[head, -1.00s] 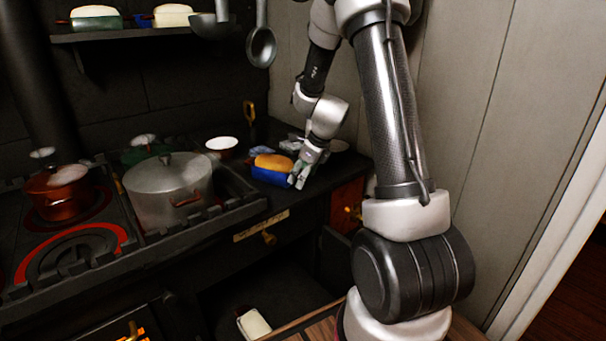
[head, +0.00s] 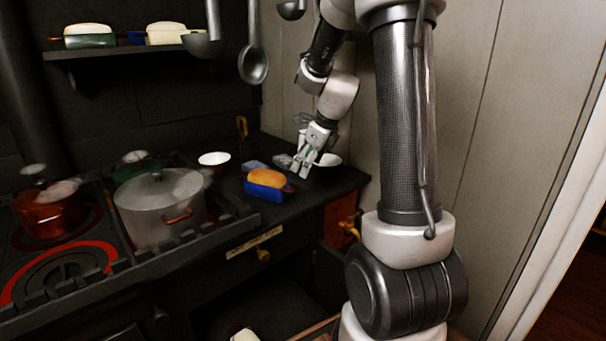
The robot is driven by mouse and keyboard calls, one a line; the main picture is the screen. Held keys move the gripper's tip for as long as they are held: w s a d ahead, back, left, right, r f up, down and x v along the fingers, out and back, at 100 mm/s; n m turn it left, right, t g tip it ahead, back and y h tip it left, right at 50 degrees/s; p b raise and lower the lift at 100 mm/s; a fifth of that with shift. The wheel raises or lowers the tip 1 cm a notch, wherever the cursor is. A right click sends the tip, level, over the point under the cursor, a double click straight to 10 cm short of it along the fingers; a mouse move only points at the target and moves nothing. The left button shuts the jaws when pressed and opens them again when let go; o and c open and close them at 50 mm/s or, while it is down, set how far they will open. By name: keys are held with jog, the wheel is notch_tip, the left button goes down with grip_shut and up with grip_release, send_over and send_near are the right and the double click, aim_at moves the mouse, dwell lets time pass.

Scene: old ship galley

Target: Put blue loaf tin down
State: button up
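The blue loaf tin (head: 264,193) with a golden-brown loaf in it stands upright on the dark counter, right of the stove. My gripper (head: 300,172) is just right of the tin and a little above the counter, with a visible gap between them. Its fingers look apart and nothing shows between them, though they are small in this view.
A white bowl (head: 214,160) stands behind the tin to the left. A pale dish (head: 328,160) is behind my gripper. A large grey pot (head: 160,208) and a copper pot (head: 50,208) stand on the stove. Ladles hang above. The counter's front right corner is clear.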

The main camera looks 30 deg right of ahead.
jog(key=s+a+r+n, duration=0.3)
jog(key=s+r+n, duration=0.2)
jog(key=s+n, duration=0.2)
jog(key=s+a+r+n, duration=0.3)
jog(key=s+r+n, duration=0.1)
jog(key=s+n, duration=0.25)
jog(key=s+r+n+h, duration=0.1)
jog(key=s+n, duration=1.3)
jog(key=n, duration=0.1)
jog(key=shift+a+r+n+h, duration=0.2)
jog(key=shift+a+n+h, duration=0.15)
jog(key=shift+a+h, duration=0.1)
